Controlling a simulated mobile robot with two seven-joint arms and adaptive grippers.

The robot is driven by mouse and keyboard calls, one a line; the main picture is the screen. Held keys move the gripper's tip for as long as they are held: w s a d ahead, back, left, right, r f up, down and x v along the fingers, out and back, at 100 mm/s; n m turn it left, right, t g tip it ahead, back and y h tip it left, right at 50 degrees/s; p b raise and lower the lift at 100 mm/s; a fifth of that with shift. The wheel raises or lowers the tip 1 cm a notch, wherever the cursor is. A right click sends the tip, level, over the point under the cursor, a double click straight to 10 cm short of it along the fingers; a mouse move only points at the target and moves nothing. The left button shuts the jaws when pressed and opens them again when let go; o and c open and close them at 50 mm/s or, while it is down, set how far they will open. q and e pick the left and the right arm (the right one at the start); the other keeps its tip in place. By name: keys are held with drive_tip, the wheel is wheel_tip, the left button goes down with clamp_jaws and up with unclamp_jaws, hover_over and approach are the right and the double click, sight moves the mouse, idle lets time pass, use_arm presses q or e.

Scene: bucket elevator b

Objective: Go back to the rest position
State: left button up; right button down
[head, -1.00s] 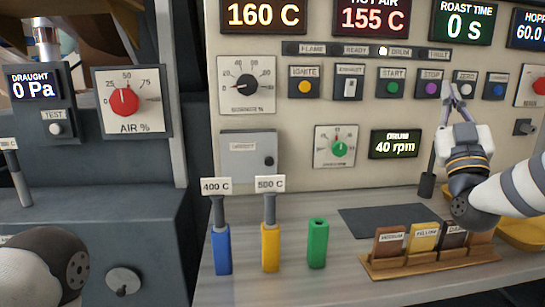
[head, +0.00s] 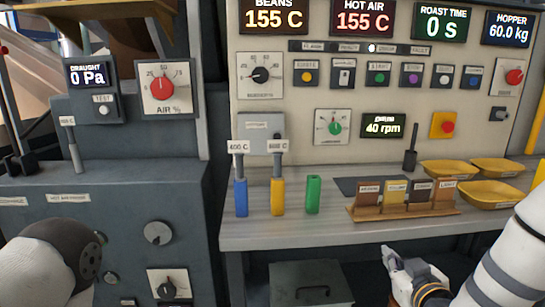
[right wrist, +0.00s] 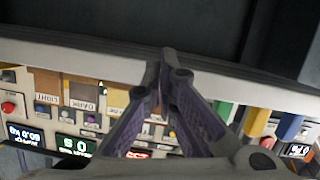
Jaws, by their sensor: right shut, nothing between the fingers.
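My right gripper (head: 387,251) is low in front of the bench edge in the head view, away from the control panel (head: 300,120). In the right wrist view (right wrist: 166,68) its fingers are together with nothing between them, near the bench edge. My left arm comes in at the lower left of the head view. Its gripper is outside the picture.
The bench (head: 290,230) carries blue (head: 241,197), yellow (head: 278,197) and green (head: 313,194) handles, a wooden card rack (head: 405,213) and yellow trays (head: 488,194). A dark box (head: 310,284) is below. A grey cabinet (head: 120,200) stands left.

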drive_tip(key=s+a+f+m+g, duration=0.15)
drive_tip(key=s+f+g, duration=0.25)
drive_tip(key=s+f, duration=0.55)
drive_tip(key=s+a+f+g, duration=0.2)
drive_tip(key=s+f+g, duration=0.3)
drive_tip(key=s+f, duration=0.45)
drive_tip(key=s+f+g, duration=0.1)
drive_tip(key=s+g, duration=0.2)
drive_tip(key=s, duration=0.9)
drive_tip(key=s+f+m+g, duration=0.1)
drive_tip(key=s+g, duration=0.3)
drive_tip(key=s, duration=0.9)
drive_tip(key=shift+f+g, duration=0.3)
drive_tip(key=shift+w, duration=0.1)
